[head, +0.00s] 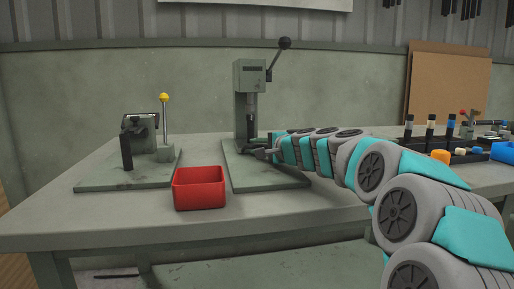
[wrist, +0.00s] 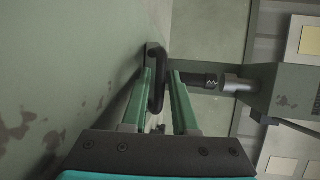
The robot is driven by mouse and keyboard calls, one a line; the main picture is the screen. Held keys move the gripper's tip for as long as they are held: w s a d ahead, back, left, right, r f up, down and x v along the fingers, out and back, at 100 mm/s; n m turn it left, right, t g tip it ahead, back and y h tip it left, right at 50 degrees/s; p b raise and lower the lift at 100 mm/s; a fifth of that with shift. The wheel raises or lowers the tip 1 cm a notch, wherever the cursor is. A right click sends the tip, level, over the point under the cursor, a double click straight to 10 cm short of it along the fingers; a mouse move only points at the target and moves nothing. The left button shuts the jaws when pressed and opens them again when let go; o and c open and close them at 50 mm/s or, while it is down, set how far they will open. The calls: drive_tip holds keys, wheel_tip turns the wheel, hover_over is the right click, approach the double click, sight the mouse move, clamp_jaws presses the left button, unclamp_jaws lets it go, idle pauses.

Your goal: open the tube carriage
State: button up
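The green press (head: 250,100) stands on a flat base plate (head: 262,178) on the bench. My arm reaches in from the right, and my gripper (head: 262,153) is low at the press column. In the wrist view a black curved handle (wrist: 157,78) lies between the two green fingers of my gripper (wrist: 161,74). The fingers are apart, with a gap beside the handle on the right. I cannot tell which part is the tube carriage; the handle's mounting is partly hidden by the fingers.
A red bin (head: 200,188) stands left of the press plate. Further left is a fixture (head: 141,132) with a yellow-knobbed lever (head: 164,120). The press lever (head: 279,60) points up and right. A dark rack (head: 427,145) with several tools is at the right.

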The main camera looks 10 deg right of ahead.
clamp_jaws()
drive_tip(key=shift+f, duration=0.1)
idle(1.3)
